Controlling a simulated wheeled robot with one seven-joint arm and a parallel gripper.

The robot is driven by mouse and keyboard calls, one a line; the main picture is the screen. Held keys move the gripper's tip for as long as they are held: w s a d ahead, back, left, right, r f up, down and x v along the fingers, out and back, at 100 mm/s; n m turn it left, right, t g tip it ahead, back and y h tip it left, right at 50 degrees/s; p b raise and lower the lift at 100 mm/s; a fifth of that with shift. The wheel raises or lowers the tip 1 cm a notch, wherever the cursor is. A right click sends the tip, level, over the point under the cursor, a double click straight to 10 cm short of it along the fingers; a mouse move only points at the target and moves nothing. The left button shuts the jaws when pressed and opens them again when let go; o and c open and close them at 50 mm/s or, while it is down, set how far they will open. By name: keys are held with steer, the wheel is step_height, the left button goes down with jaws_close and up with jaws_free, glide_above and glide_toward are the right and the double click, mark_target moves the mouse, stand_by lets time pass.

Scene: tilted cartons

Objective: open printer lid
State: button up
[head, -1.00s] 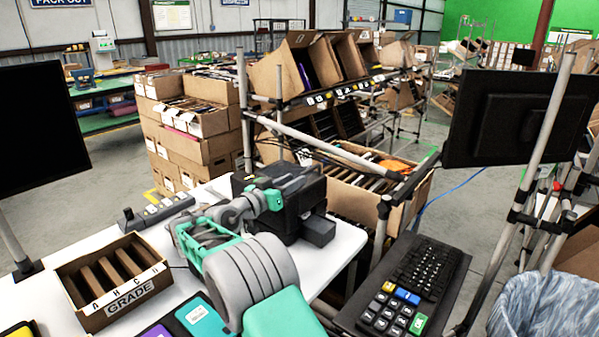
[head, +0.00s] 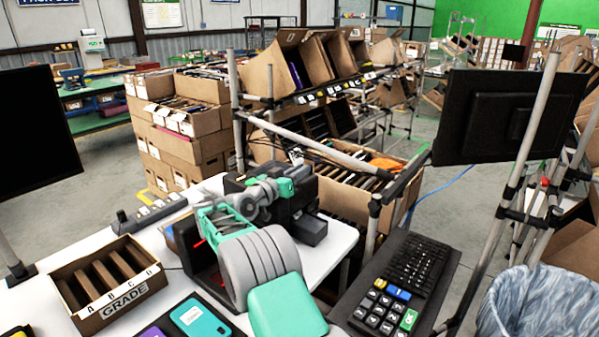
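A black boxy device (head: 310,228), which looks like the printer, stands at the back right of the white table. My grey and teal arm reaches up from the bottom, bends and ends over the front and top of this device. My gripper (head: 290,182) is at its upper side, small and partly merged with the black housing. I cannot tell whether it touches the lid, and its fingers are not clear. The lid's edge is partly hidden behind my wrist. I see no clearly raised lid.
A dark object (head: 200,268) with a red part sits left of my arm. A cardboard GRADE tray (head: 125,303), tablets (head: 200,318) and a grey strip device (head: 150,213) share the white table. A keyboard (head: 415,264) and monitor (head: 508,115) are right; a carton rack stands behind.

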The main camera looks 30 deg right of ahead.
jaws_close()
steer(key=shift+f, duration=0.1)
stand_by(0.8)
